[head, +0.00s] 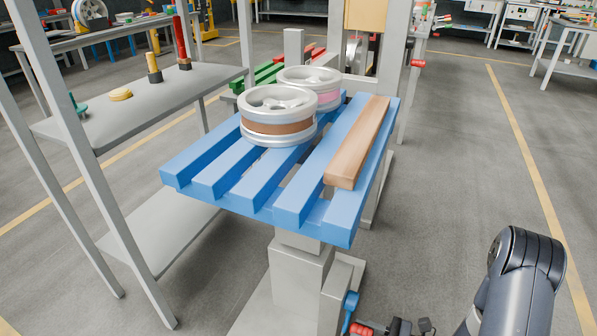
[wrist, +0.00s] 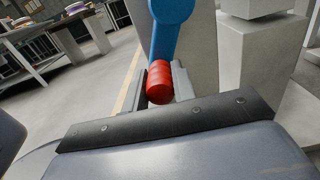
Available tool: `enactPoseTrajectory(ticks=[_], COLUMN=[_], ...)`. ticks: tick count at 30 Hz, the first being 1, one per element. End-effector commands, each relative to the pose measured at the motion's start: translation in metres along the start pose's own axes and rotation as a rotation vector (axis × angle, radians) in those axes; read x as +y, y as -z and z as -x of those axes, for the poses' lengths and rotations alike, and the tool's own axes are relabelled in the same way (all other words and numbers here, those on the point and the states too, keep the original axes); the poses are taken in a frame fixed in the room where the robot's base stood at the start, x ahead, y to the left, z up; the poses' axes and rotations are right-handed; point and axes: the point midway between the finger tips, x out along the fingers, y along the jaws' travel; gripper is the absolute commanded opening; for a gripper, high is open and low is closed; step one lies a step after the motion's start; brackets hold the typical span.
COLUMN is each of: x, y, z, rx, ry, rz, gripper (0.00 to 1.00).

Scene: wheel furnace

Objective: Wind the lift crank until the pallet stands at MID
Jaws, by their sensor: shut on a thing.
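The blue slatted pallet (head: 220,172) sits level on top of a grey lift column (head: 297,268). Below it, at the bottom of the head view, is the blue crank arm (head: 350,303) with its red handle (head: 360,329). In the wrist view the blue crank arm (wrist: 171,30) rises upward from the red handle (wrist: 160,88). My gripper (wrist: 163,76) is shut on the red handle, one finger on each side. In the head view my gripper is partly cut off by the bottom edge. I see no MID mark in either view.
The pallet carries two silver wheels, one with a brown band (head: 278,116) and one with a pink band (head: 312,86), and a wooden plank (head: 358,143). A grey shelf (head: 190,90) stands close on the left. The floor to the right (head: 460,170) is clear.

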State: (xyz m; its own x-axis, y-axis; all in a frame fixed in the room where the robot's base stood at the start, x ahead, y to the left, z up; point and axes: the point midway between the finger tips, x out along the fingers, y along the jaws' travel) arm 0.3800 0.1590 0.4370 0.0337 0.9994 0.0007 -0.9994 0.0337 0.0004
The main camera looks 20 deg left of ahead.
Motion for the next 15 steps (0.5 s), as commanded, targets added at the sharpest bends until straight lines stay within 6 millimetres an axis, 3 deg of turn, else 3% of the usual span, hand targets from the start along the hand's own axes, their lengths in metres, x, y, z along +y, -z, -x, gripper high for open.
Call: enactPoseTrajectory(ticks=[7,15], x=[0.003,0.023], y=[-0.006,-0.028], z=[0.0,0.0], rx=[-0.004,-0.005], ry=[0.0,0.002], rz=[0.001,0.003], gripper=[0.0,0.0])
